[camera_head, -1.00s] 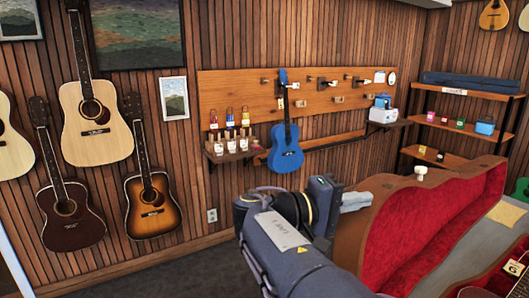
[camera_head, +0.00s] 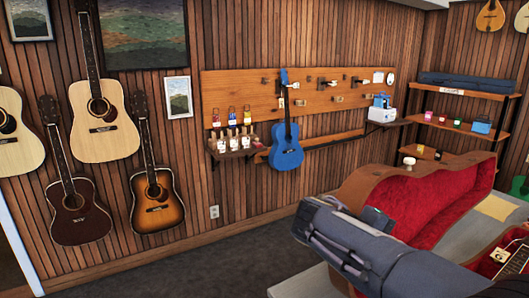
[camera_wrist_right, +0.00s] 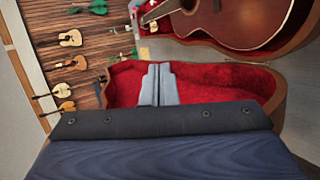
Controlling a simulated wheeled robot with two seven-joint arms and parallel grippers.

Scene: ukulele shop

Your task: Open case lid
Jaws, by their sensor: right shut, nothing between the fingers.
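The guitar case lid (camera_head: 445,205), brown with red plush lining, stands open in the head view. Part of it is hidden behind my right arm. The case base (camera_head: 478,262) with a brown guitar (camera_head: 517,262) in it shows at the lower right edge. In the wrist view, the lid's red lining (camera_wrist_right: 225,78) lies beyond my right gripper (camera_wrist_right: 158,70), which is shut and empty. The fingers overlap the lining in the picture; I cannot tell whether they touch it. The guitar (camera_wrist_right: 222,22) shows above. My left gripper is not in view.
The case rests on a grey surface (camera_head: 312,279). Guitars hang on the wood-slat wall at left, and a blue ukulele (camera_head: 286,148) hangs mid-wall. A shelf unit (camera_head: 460,130) stands behind the lid. Dark floor left of the case is clear.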

